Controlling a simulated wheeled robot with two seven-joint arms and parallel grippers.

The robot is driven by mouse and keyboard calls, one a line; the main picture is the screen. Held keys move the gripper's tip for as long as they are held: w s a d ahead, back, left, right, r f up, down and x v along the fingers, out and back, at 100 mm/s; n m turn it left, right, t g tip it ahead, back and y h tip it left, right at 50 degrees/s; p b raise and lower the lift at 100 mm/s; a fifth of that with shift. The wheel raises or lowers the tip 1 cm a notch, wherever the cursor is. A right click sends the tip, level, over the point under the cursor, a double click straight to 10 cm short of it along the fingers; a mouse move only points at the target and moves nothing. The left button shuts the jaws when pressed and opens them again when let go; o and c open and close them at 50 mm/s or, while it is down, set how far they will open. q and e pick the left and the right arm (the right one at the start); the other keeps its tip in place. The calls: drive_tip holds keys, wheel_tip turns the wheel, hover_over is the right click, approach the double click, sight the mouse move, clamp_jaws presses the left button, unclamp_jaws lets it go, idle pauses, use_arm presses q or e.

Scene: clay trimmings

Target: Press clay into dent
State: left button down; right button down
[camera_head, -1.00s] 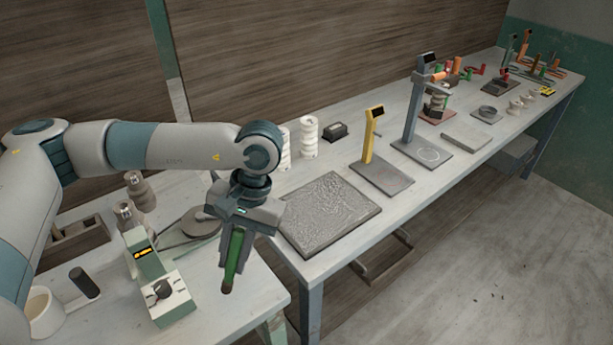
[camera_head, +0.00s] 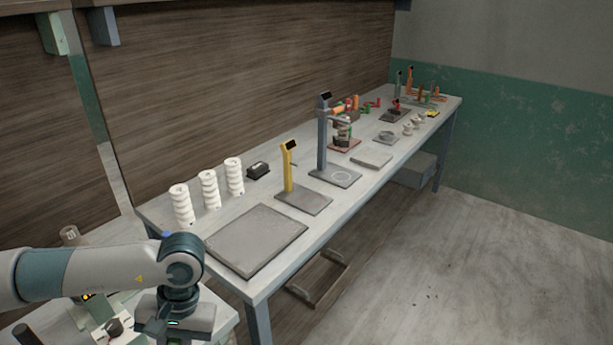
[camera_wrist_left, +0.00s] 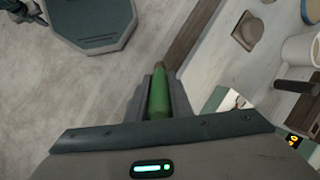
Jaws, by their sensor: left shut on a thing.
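My left gripper is shut on a green tool (camera_wrist_left: 159,95) with a brownish tip, seen between the fingers (camera_wrist_left: 160,105) in the left wrist view. The tip points over the floor beside a table edge, touching nothing that I can see. In the head view only the upper part of this gripper shows at the bottom left; its fingers and the tool are out of frame. I cannot make out a piece of clay or a dent in either view. My right gripper is not in view.
A flat grey slab (camera_head: 256,240) lies on the long bench's near end. Behind it stand three white ribbed pieces (camera_head: 209,190). A yellow post stand (camera_head: 288,168) and a grey post stand (camera_head: 322,140) are farther along. In the wrist view a white cup (camera_wrist_left: 298,48) stands right.

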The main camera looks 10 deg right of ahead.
use_arm(q)
wheel_tip(320, 180, down, 7)
drive_tip(key=s, duration=0.2)
drive_tip(key=shift+s+f, duration=0.2)
drive_tip(key=shift+w+d, duration=0.1)
